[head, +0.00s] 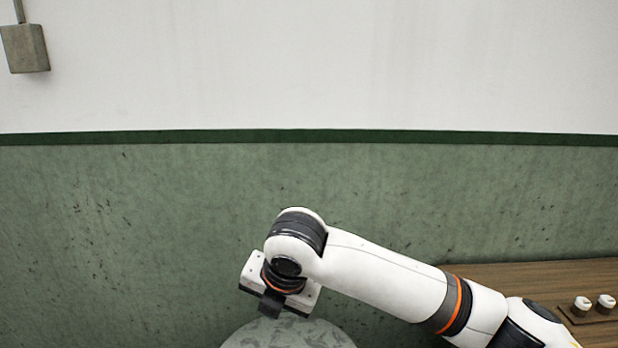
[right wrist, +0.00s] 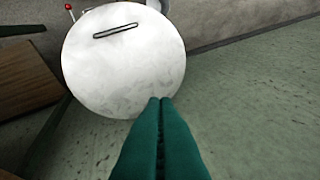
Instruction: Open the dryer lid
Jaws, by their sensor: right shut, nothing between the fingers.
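The dryer lid (right wrist: 125,65) is a round, pale grey, mottled disc in the right wrist view, with a slim bar handle (right wrist: 115,31) near its far edge. It looks closed. In the head view only the top arc of the lid (head: 290,334) shows at the bottom edge. My right gripper (right wrist: 160,99) has its two green fingers pressed together with nothing between them. The fingertips overlap the lid's near rim in that view; I cannot tell whether they touch it. In the head view my right arm reaches in from the right and its wrist hangs over the lid. My left gripper is not in view.
A wooden table (head: 540,272) stands at the right, with a small board (head: 592,314) holding white knobs. A green and white wall is behind. A small red knob (right wrist: 68,7) shows beside the lid.

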